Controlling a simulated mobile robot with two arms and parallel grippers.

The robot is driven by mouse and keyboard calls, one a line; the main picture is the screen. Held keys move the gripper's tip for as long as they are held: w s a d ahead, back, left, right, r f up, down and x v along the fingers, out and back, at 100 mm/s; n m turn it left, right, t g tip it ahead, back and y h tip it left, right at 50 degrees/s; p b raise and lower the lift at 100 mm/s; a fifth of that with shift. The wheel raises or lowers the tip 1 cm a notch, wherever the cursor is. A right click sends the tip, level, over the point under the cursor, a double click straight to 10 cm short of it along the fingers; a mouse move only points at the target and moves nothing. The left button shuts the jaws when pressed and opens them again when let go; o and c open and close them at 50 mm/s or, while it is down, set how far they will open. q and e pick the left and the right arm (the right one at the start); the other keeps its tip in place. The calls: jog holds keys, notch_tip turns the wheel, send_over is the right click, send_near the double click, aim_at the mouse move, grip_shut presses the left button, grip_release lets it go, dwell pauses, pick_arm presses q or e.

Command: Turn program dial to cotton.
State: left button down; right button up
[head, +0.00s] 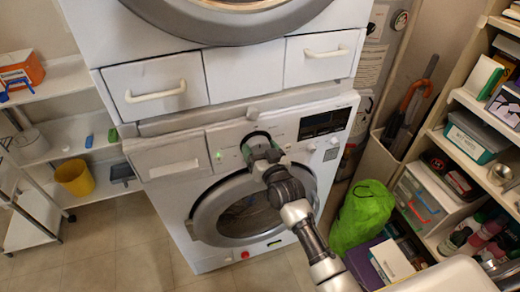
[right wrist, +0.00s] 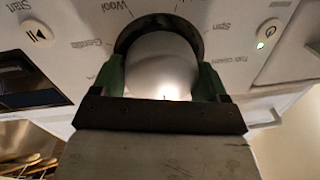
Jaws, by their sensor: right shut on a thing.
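The program dial (right wrist: 165,66) is a round pale knob with a dark ring on the lower washing machine's white control panel (right wrist: 80,20). In the head view my right gripper (head: 258,147) reaches up to the panel and covers most of the dial. In the right wrist view the green fingers of my right gripper (right wrist: 165,80) sit on both sides of the dial, shut on it. Labels around the dial include "Wool" and "Spin"; I cannot make out a cotton label. The dial's pointer is not visible. My left gripper is not in view.
The machine's round door (head: 215,222) is closed below the panel. A power button (right wrist: 268,32) with a lit green light and a start button (right wrist: 38,33) flank the dial. A green bag (head: 362,217) stands right of the machine, near loaded shelves (head: 455,150).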

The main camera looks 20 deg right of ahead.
jog(key=m, duration=0.3)
jog(key=shift+m, duration=0.3)
jog(key=shift+f+m+t, duration=0.1)
jog(key=shift+m+t, duration=0.2)
jog(key=shift+m, duration=1.8)
jog(key=o, duration=0.9)
jog(key=s, duration=0.7)
jog(key=s+d, duration=0.1)
jog(key=s, duration=0.2)
jog(key=shift+s+f, duration=0.3)
jog(key=shift+s, duration=0.1)
